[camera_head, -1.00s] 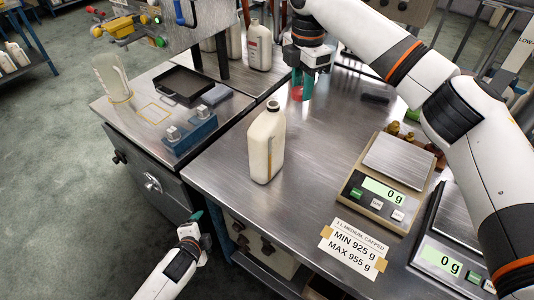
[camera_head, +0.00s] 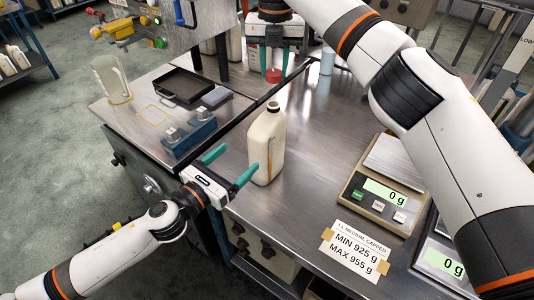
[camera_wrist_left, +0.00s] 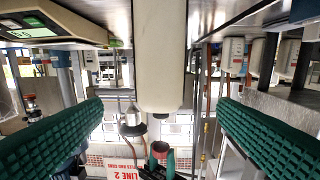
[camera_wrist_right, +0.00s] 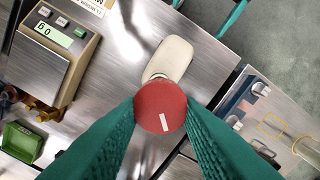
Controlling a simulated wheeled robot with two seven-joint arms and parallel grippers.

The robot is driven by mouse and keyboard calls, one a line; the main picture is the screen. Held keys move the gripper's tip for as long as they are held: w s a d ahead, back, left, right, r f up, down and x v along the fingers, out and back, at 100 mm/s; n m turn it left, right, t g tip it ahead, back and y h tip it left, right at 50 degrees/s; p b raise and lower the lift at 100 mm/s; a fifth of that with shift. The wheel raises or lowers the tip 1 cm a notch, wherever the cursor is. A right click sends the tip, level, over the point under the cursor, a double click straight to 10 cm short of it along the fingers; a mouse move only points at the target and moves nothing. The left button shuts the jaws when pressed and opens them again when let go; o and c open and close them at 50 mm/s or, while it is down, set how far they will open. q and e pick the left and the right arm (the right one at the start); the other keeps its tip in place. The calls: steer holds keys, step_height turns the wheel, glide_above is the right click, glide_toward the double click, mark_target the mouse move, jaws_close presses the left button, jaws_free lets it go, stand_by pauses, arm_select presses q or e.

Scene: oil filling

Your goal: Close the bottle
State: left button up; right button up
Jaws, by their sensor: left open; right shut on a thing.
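A cream bottle (camera_head: 266,145) stands upright and uncapped on the steel table. My left gripper (camera_head: 241,157) is open beside it, with its teal fingers pointing towards the bottle. In the left wrist view the bottle (camera_wrist_left: 160,60) appears upside down between the spread fingers, with a gap on each side. My right gripper (camera_head: 270,72) is shut on a red cap (camera_wrist_right: 160,106) and holds it behind the bottle, apart from its mouth. In the right wrist view the bottle (camera_wrist_right: 169,60) shows beyond the cap, which hides part of it.
A scale (camera_head: 376,193) reading 0 g stands to the right, with a second scale (camera_head: 440,262) nearer the front. A weight label (camera_head: 353,248) lies on the table. A black tray (camera_head: 185,85) and a clear jug (camera_head: 111,79) are at left.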

mark_target(265, 134)
arm_select(q)
steer(key=x, duration=1.2)
steer(key=shift+c, duration=0.3)
steer(key=c, duration=1.4)
arm_select(e)
steer(key=shift+f, duration=2.5)
steer(key=shift+f, duration=0.9)
steer(key=shift+f, duration=0.5)
